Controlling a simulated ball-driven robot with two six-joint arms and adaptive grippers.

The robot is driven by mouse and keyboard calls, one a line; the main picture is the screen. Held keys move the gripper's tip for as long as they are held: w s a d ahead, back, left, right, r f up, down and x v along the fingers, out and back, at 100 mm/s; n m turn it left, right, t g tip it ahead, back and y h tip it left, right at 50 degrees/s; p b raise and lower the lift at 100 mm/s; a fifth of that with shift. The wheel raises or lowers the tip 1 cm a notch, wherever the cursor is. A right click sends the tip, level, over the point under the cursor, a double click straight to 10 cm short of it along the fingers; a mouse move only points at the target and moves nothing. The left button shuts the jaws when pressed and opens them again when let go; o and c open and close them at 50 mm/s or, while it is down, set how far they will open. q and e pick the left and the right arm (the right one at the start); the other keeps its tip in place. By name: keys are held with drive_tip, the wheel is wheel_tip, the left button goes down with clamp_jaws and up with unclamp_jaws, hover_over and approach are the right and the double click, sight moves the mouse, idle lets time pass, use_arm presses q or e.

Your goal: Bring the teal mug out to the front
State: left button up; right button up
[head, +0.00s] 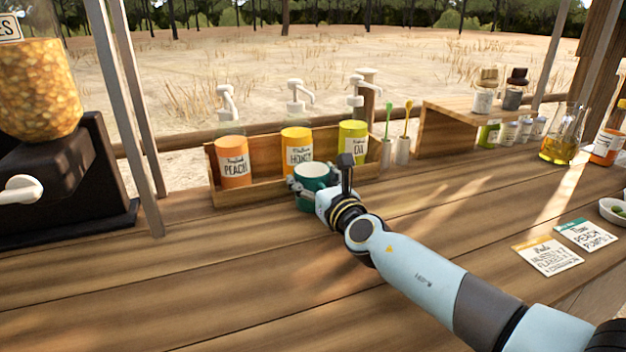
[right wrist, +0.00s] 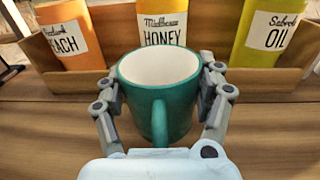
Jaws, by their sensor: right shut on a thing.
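The teal mug (head: 310,190) has a white inside and stands upright just in front of the wooden bottle tray. In the right wrist view the mug (right wrist: 160,105) fills the middle, its handle facing my gripper. My right gripper (head: 312,188) is shut on the mug, with one finger on each side of it; the fingers (right wrist: 162,95) also show in the right wrist view. I cannot tell whether the mug's base touches the counter. My left gripper is not in view.
The wooden tray (head: 262,190) behind the mug holds pump bottles labelled peach (head: 232,163), honey (head: 297,148) and oil (head: 353,142). A dispenser (head: 70,165) stands at left. Cards (head: 548,257) lie at right. The front left of the counter (head: 200,290) is clear.

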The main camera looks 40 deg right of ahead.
sight(319, 187)
drive_tip(key=c, duration=0.6)
drive_tip(key=shift+o, duration=0.2)
drive_tip(key=shift+s+a+p, duration=0.15)
drive_tip(key=shift+s+a, duration=0.05)
drive_tip(key=shift+s, duration=0.65)
drive_tip(key=shift+s+a+p, duration=0.15)
drive_tip(key=shift+s+a, duration=0.05)
drive_tip(key=shift+s, duration=0.6)
drive_tip(key=s, duration=0.2)
drive_tip(key=s+a, duration=0.1)
drive_tip(key=s, duration=0.1)
drive_tip(key=shift+s+a, duration=0.2)
drive_tip(key=shift+s, duration=0.6)
drive_tip(key=shift+s+a, duration=0.2)
drive_tip(key=shift+s, duration=0.6)
drive_tip(key=s, duration=0.2)
drive_tip(key=s+a+b, duration=0.1)
drive_tip(key=s, duration=0.2)
drive_tip(key=shift+s+a+b, duration=0.25)
drive_tip(key=shift+s+b, duration=0.1)
drive_tip(key=shift+s, duration=0.5)
drive_tip(key=shift+s+a+b, duration=0.2)
drive_tip(key=shift+s+b, duration=0.1)
drive_tip(key=shift+s, duration=0.6)
drive_tip(key=shift+s+a+b, duration=0.25)
drive_tip(key=shift+s+b, duration=0.1)
drive_tip(key=shift+s, duration=0.5)
drive_tip(key=o, duration=1.4)
